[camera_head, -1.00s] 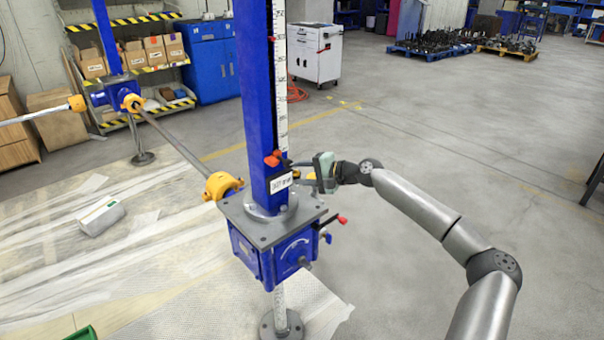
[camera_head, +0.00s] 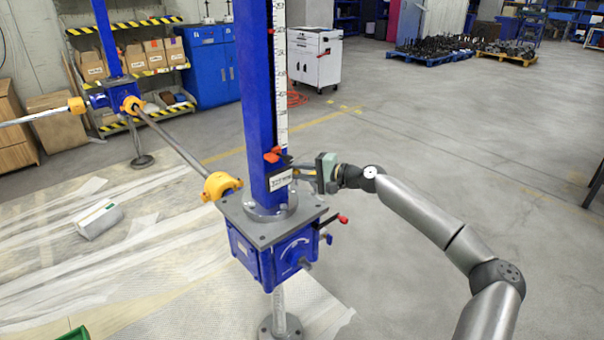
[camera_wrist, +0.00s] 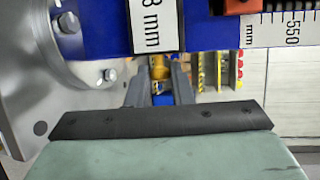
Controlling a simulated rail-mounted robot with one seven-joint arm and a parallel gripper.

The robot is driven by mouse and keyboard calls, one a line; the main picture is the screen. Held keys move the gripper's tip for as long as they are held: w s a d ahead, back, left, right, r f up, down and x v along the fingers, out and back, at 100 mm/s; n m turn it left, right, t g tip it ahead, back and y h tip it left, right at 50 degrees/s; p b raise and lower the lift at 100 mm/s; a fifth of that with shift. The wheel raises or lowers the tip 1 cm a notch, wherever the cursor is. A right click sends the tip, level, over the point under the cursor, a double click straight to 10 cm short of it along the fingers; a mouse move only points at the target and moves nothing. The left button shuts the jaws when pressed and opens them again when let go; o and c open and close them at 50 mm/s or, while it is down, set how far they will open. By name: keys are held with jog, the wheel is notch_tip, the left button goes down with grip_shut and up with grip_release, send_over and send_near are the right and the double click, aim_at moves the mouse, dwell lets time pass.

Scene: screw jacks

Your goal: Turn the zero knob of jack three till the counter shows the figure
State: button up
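The near screw jack (camera_head: 262,257) is a blue gearbox under a grey plate with a tall blue column (camera_head: 254,100). I cannot read its number. A white counter plate (camera_head: 280,180) sits low on the column; in the wrist view it (camera_wrist: 152,22) shows an "8" and "mm", with the rest cut off. My gripper (camera_head: 312,173) is beside the column at the plate's height. In the wrist view my gripper's fingers (camera_wrist: 158,85) stand apart just below the plate, with yellow and blue parts showing between them. I cannot make out the zero knob.
A white scale (camera_head: 280,75) with a red pointer (camera_head: 272,156) runs up the column. A red-tipped lever (camera_head: 342,219) sticks out right of the gearbox. A shaft (camera_head: 175,140) with orange guards joins a second jack (camera_head: 118,92).

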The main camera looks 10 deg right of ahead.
jog(key=o, duration=0.3)
jog(key=shift+o, duration=0.2)
jog(key=v, duration=1.7)
jog(key=shift+d+r+b, duration=0.2)
jog(key=shift+b, duration=0.25)
jog(key=shift+s, duration=0.1)
